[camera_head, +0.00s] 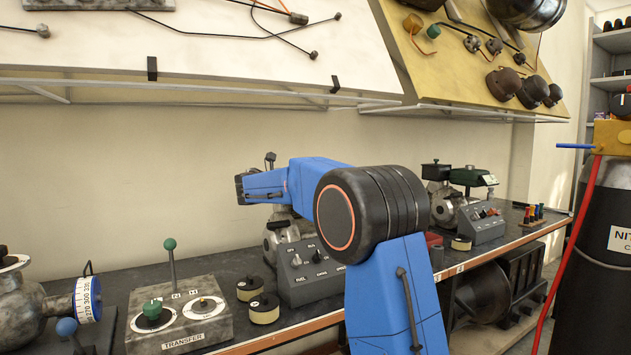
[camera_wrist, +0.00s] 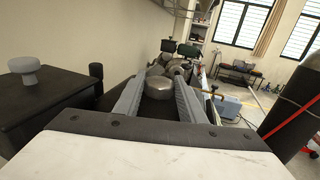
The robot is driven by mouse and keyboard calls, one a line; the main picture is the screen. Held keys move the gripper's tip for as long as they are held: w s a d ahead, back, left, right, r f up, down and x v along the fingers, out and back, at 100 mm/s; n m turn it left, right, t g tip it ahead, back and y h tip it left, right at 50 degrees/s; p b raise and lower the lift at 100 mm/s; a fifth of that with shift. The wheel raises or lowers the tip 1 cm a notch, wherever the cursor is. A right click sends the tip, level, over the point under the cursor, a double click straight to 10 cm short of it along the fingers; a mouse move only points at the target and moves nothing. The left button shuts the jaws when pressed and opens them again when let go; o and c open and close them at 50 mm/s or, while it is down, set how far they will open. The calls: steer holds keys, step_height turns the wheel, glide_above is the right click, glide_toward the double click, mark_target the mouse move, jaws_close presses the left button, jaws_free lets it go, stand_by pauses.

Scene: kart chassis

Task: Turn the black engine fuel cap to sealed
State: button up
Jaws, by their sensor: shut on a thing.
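In the wrist view my gripper (camera_wrist: 160,80) has one grey finger on each side of a round, dark cap with a greyish top (camera_wrist: 158,87). The fingers are shut on it, and it looks like the black fuel cap. Its lower part and any sealed or open mark are hidden. A grey metal engine (camera_head: 283,236) shows partly behind a control box, below my arm.
The control box (camera_head: 312,277) with switches stands in front of the engine. A TRANSFER box (camera_head: 180,318) with a green-knobbed lever and two round dark-topped cans (camera_head: 264,309) (camera_head: 249,288) are to the left. More machines (camera_head: 447,208) stand right. In the wrist view a dark box (camera_wrist: 55,105) is at left.

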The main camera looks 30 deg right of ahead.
steer(key=shift+m+g, duration=0.3)
steer(key=shift+g, duration=0.1)
steer(key=o, duration=1)
steer(key=shift+o, duration=0.2)
steer(key=shift+a, duration=0.15)
steer(key=v, duration=1.7)
steer(key=shift+f, duration=0.2)
